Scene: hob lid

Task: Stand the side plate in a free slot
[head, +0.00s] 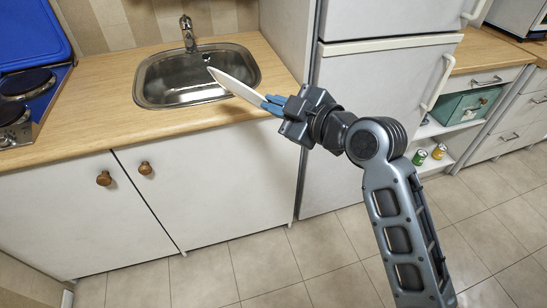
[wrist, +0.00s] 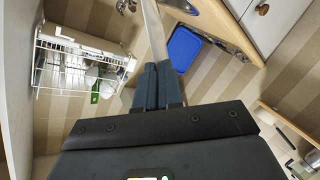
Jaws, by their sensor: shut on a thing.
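My gripper (head: 268,104) is shut on the side plate (head: 233,86), a pale plate seen nearly edge-on. It is held tilted in the air over the right part of the sink and the counter front. In the wrist view the plate (wrist: 153,28) is a thin pale strip running up from the blue fingers of my gripper (wrist: 158,72). A white wire dish rack (wrist: 62,48) shows at the left of the wrist view, apart from the plate. White dishes and a green item are in or by it; which slots are free I cannot tell. The rack is not visible in the head view.
The steel sink (head: 165,78) with its tap (head: 187,32) lies below and left of the plate. A hob (head: 22,100) with a raised blue lid (head: 30,32) is at the far left. The fridge (head: 375,110) stands close behind my gripper. The wooden counter (head: 95,103) between hob and sink is clear.

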